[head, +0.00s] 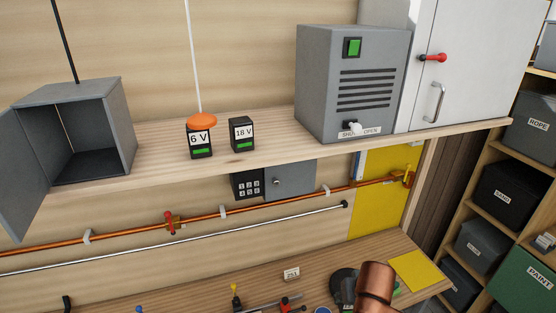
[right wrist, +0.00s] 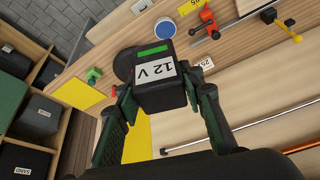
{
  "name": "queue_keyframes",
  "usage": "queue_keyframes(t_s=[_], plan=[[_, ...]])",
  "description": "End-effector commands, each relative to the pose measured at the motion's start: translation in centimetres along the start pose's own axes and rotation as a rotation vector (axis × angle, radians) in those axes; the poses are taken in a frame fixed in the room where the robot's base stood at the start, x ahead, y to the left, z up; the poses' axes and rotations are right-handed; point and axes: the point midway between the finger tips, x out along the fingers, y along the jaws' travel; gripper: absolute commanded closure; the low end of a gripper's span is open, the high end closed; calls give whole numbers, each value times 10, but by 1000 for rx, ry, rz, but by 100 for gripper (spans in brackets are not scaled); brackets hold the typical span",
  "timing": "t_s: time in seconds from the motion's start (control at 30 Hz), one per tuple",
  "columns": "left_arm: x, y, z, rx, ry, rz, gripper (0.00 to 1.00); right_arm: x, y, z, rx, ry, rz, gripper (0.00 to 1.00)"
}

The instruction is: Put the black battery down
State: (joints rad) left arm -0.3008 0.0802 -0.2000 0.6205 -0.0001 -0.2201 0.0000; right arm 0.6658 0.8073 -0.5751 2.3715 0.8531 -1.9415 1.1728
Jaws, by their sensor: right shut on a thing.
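My right gripper (right wrist: 163,92) is shut on the black battery (right wrist: 150,58) marked 12 V, which has a green strip. In the right wrist view the battery is between the two fingers, seen over the lower wooden bench. I cannot tell how far above the bench it is. In the head view I cannot make out this battery or the right gripper clearly. My left gripper is not in view.
A 6 V battery (head: 201,145) with an orange disc (head: 202,121) on top and an 18 V battery (head: 241,134) stand on the upper shelf (head: 165,165). An open grey box (head: 120,130) is at left, a grey machine (head: 350,88) at right. Pipes (head: 120,232) run below the shelf.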

Motion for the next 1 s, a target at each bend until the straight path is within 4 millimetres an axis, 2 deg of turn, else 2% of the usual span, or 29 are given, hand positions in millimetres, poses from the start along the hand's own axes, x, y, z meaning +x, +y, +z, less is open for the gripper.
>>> queue_keyframes(t_s=[0.03,0.2,0.4,0.6,0.83,1.0], plan=[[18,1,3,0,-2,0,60,17,0,7,0,0,0,96],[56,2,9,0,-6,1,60,54,0,22,0,-6,0,96],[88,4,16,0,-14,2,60,88,0,36,0,-12,0,96],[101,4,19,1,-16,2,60,101,0,41,0,-15,-1,96],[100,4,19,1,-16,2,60,100,0,41,0,-14,-1,96],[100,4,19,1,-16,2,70,101,0,41,-1,-15,0,96]])
